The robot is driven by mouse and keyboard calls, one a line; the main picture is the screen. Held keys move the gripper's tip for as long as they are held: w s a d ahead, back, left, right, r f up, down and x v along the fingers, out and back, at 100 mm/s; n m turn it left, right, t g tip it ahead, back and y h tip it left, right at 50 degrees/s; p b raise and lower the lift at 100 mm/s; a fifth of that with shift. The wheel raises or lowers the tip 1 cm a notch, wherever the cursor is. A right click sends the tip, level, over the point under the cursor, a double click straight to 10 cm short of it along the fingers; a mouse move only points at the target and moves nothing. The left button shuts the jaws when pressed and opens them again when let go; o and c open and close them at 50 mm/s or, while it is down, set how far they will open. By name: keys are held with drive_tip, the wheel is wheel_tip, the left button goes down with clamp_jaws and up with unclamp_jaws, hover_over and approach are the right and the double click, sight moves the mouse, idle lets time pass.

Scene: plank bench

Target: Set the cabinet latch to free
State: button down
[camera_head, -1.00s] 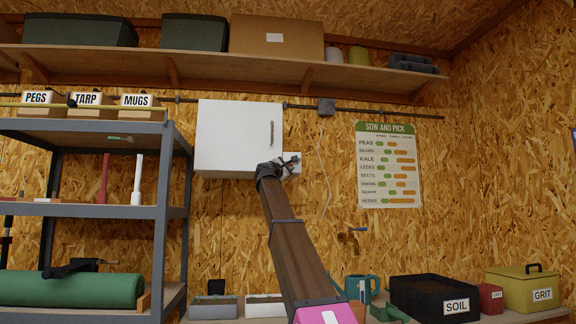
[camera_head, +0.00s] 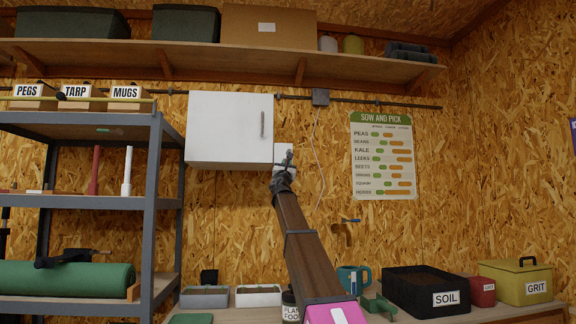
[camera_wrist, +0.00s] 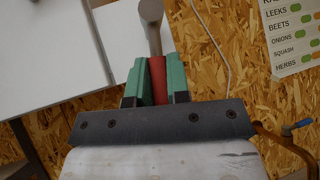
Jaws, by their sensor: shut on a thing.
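The white cabinet (camera_head: 230,130) hangs on the wall with its door shut and a grey upright handle (camera_head: 262,124) near the door's right edge. Right beside it is a small white latch plate (camera_head: 279,149), also in the wrist view (camera_wrist: 118,35). A grey latch lever (camera_wrist: 152,20) with a rounded end and a red grip (camera_wrist: 158,78) lies over the plate. My gripper (camera_wrist: 157,88) has its green fingers shut on the red grip. In the head view my gripper (camera_head: 284,170) covers part of the plate and most of the lever. No latch markings are readable.
A grey shelf rack (camera_head: 150,190) stands at left. A long wooden shelf (camera_head: 350,78) runs above the cabinet. Below, the bench holds a soil box (camera_head: 410,285), a teal mug (camera_head: 345,275) and trays. A poster (camera_head: 382,155) hangs at right.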

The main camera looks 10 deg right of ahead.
drive_tip(key=shift+d+f+n+t+y, duration=0.1)
drive_tip(key=shift+d+n+t+y, duration=0.1)
drive_tip(key=shift+n+t+y, duration=0.5)
drive_tip(key=shift+n+y, duration=0.3)
drive_tip(key=shift+n, duration=0.2)
drive_tip(key=c, duration=1.1)
unclamp_jaws()
drive_tip(key=shift+s, duration=0.1)
drive_tip(key=v, duration=1)
drive_tip(key=shift+s+f, duration=0.2)
drive_tip(key=shift+s, duration=0.1)
